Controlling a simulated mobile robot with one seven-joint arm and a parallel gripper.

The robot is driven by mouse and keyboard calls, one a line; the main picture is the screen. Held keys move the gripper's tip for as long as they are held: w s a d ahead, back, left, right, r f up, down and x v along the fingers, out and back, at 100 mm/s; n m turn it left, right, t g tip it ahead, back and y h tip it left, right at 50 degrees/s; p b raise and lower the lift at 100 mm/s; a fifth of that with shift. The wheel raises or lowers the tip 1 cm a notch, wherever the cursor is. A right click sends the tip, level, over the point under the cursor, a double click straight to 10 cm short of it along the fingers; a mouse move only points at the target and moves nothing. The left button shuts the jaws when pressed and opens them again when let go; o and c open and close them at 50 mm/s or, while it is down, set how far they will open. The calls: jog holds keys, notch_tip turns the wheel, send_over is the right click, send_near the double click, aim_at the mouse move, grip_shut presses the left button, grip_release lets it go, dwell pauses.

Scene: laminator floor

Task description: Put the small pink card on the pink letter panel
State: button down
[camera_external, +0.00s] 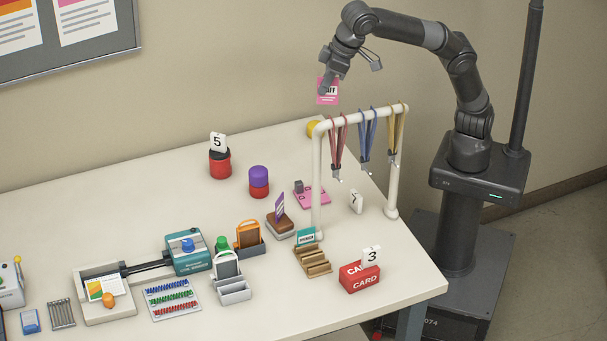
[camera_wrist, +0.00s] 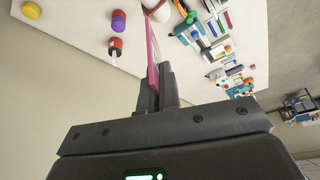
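The small pink card (camera_external: 327,97), with a white band and dark lettering, hangs in the air above the lanyard rack. My gripper (camera_external: 325,80) is shut on its upper part. In the wrist view my gripper (camera_wrist: 158,88) shows the pink card (camera_wrist: 153,52) almost edge-on between the fingers. The pink letter panel (camera_external: 316,200) appears to be the flat pink piece lying on the table, left of the rack's near post, with a small grey block at its back. The card is well above it and apart from it. I cannot read any letter on the panel.
A white rack (camera_external: 352,118) with several lanyards stands beside the panel. A purple-and-red container (camera_external: 259,182) is left of it, a purple card in a brown holder (camera_external: 280,224) in front. A white tag (camera_external: 356,201) lies to the right.

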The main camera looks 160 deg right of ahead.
jog(key=s+d+f+n+t, duration=0.15)
jog(key=s+d+f, duration=0.25)
jog(key=s+f, duration=0.55)
jog(key=s+d+f+n+y, duration=0.15)
jog(key=s+d+f, duration=0.45)
jog(key=f, duration=0.6)
jog(key=s+d+f+n, duration=0.2)
jog(key=s+d+f, duration=0.1)
jog(key=s+f, duration=0.75)
send_over(310, 196)
notch_tip(310, 196, down, 8)
jog(key=shift+d+f, duration=0.1)
jog(key=shift+f, duration=1.9)
jog(key=shift+f, duration=0.15)
jog(key=c, duration=1.9)
grip_release()
jog(key=shift+c, duration=0.2)
